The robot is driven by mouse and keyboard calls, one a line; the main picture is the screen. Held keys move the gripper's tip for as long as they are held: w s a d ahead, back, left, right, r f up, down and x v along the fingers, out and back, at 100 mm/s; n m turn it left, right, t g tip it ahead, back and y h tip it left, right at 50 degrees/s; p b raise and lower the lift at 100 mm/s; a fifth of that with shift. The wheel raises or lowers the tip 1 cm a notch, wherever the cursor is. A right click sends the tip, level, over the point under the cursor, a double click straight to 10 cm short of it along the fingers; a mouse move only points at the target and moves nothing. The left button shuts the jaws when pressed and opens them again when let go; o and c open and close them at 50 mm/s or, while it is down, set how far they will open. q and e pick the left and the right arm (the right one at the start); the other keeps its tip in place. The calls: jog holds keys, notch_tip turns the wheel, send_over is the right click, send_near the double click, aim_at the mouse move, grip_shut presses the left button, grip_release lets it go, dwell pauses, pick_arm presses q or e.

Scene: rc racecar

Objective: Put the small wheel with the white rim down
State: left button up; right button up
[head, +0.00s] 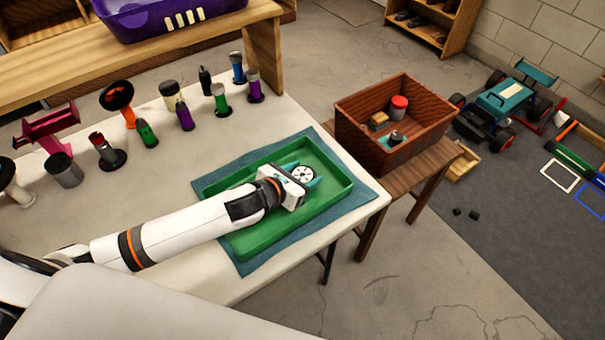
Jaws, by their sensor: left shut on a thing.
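The small wheel with the white rim (302,174) is in the head view, over the far right part of the green tray (262,241). My left gripper (300,178) reaches across the table from the left and is shut on this wheel. The white rim faces up toward the camera. I cannot tell whether the wheel touches the tray floor. The tray lies on a blue-green mat (367,197) at the table's right corner. My right gripper is not in view.
Several tools and bottles, such as a purple one (185,117), stand on the white table (130,205) behind my left arm. A wooden crate (432,125) with small items stands on a stool right of the tray. A teal toy car (503,98) sits on the floor mat.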

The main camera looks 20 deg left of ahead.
pick_arm(q)
jog(key=shift+f, duration=0.1)
jog(key=o, duration=1)
jog(key=v, duration=1.2)
